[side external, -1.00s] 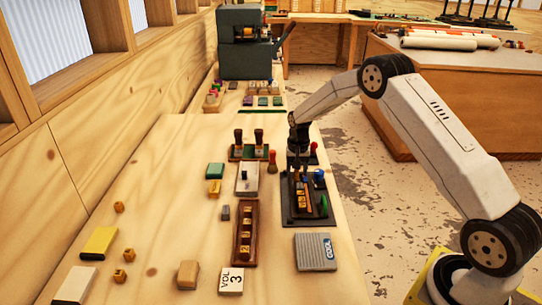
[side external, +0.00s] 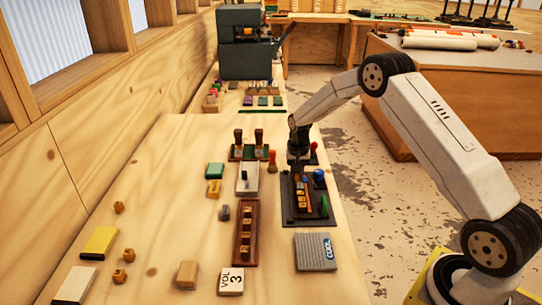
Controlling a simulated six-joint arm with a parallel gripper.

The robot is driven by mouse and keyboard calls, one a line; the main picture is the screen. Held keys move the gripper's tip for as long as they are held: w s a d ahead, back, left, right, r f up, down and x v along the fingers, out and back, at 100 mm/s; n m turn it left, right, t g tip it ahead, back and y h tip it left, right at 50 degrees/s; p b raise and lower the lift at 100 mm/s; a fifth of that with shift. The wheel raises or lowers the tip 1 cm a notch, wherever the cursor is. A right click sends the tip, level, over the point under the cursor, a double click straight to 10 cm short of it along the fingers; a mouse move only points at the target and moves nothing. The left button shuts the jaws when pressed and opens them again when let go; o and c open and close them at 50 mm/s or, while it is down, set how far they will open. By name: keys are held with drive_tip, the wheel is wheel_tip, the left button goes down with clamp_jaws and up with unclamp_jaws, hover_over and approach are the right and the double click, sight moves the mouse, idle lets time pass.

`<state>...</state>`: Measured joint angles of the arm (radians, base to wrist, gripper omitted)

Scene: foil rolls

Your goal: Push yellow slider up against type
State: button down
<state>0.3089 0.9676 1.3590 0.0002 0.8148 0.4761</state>
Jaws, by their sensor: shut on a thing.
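The dark holder (side external: 289,216) lies near the right edge of the table, with a row of small yellow-faced type blocks (side external: 302,197) in its channel. My gripper (side external: 299,174) points down at the far end of this channel, beyond the type, with its jaws shut. A small orange-yellow piece (side external: 306,181) shows at the jaws and looks like the yellow slider, mostly hidden by them. It is close to the far end of the type row; I cannot tell whether they touch. A green part (side external: 324,207) sits on the holder's right side.
A brown tray of type (side external: 246,252) and a grey box (side external: 315,252) lie nearer. A rack with two stamps (side external: 248,152) is to the left.

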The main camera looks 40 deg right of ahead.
drive_tip(key=shift+s+a, duration=0.7)
drive_tip(key=c, duration=0.5)
unclamp_jaws()
drive_tip(key=shift+c, duration=0.2)
drive_tip(key=shift+r, duration=0.1)
wheel_tip(320, 180, up, 8)
drive_tip(key=shift+f, duration=0.2)
